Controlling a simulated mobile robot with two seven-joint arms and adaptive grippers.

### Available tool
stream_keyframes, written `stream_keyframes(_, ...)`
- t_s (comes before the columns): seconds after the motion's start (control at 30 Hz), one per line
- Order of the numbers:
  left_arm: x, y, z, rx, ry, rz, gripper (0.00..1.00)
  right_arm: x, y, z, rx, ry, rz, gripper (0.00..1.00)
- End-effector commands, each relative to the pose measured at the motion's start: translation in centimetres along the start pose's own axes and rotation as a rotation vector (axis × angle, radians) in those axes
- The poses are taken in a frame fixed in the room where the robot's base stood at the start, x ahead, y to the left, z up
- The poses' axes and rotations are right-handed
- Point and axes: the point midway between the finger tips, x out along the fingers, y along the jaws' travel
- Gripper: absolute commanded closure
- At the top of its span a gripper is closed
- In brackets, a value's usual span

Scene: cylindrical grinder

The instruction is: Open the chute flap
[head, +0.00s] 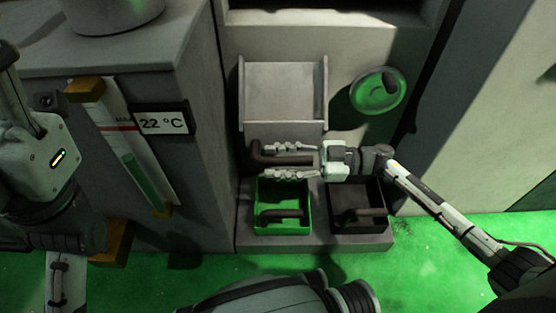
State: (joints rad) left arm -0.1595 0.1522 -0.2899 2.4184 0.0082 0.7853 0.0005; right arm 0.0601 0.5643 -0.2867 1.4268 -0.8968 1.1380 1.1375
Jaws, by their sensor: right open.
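The chute flap (284,91) looks like a pale grey panel between two side walls on the machine front; I cannot tell for certain that this is the flap. A dark bent bar handle (257,156) sits just below it. My right gripper (276,160) comes in from the right with its fingers pointing left. It is open, one finger above the bar and one below it. Whether the fingers touch the bar is too small to tell. My left arm shows at the left edge, but its gripper fingers are not in view.
Below are a green bin (258,204) and a dark bin (334,235), each with a dark bar handle, on a grey ledge (300,243). A green round knob (374,94) is at right. A cabinet with a temperature display (163,123) and level gauge (140,168) stands left.

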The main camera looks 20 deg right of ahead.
Motion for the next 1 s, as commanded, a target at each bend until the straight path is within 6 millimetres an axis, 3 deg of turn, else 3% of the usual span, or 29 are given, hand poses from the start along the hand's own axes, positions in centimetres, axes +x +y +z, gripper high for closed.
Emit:
stream_keyframes(0.13, 0.02, -0.01, 0.0, 0.0, 0.0, 0.0, 0.6, 0.0, 0.0, -0.01, 0.0, 0.0, 0.0, 0.59)
stream_keyframes(0.47, 0.02, -0.01, -0.02, 0.001, 0.0, 0.0, 0.6, -0.03, -0.02, 0.02, 0.0, 0.0, 0.0, 1.0)
stream_keyframes(1.0, 0.89, -0.11, -0.49, -0.002, 0.006, -0.007, 0.6, -0.03, -0.17, -0.56, 0.034, -0.002, -0.002, 1.0)
